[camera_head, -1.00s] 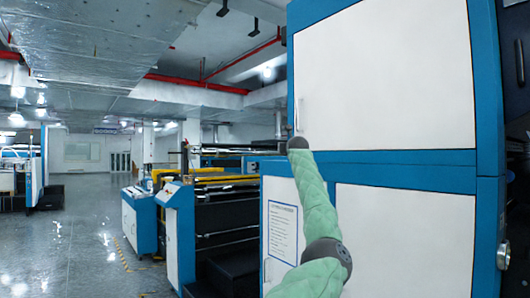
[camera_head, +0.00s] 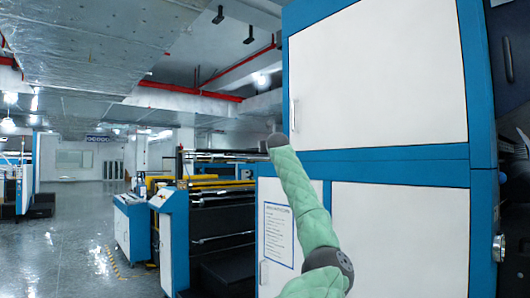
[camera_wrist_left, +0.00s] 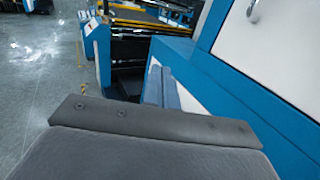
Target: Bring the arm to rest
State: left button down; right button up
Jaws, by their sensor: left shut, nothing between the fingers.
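My green padded arm (camera_head: 305,205) rises from the bottom of the head view, in front of a large blue and white cabinet. Its dark end (camera_head: 275,141) shows near the cabinet's left edge; no fingers can be made out there. In the left wrist view, the grey body of my left gripper (camera_wrist_left: 155,128) fills the bottom. It is shut, and nothing is seen held in it. The right gripper is not in view.
The blue and white cabinet (camera_head: 385,80) stands close by on the right. Rolling machines (camera_head: 210,220) with yellow parts stand to its left. Open glossy floor (camera_head: 70,240) lies at the left. Another machine (camera_head: 20,178) stands at the far left.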

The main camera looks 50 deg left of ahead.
pick_arm(q)
jog(key=shift+s+b, duration=0.5)
jog(key=shift+s, duration=0.95)
jog(key=shift+a, duration=0.1)
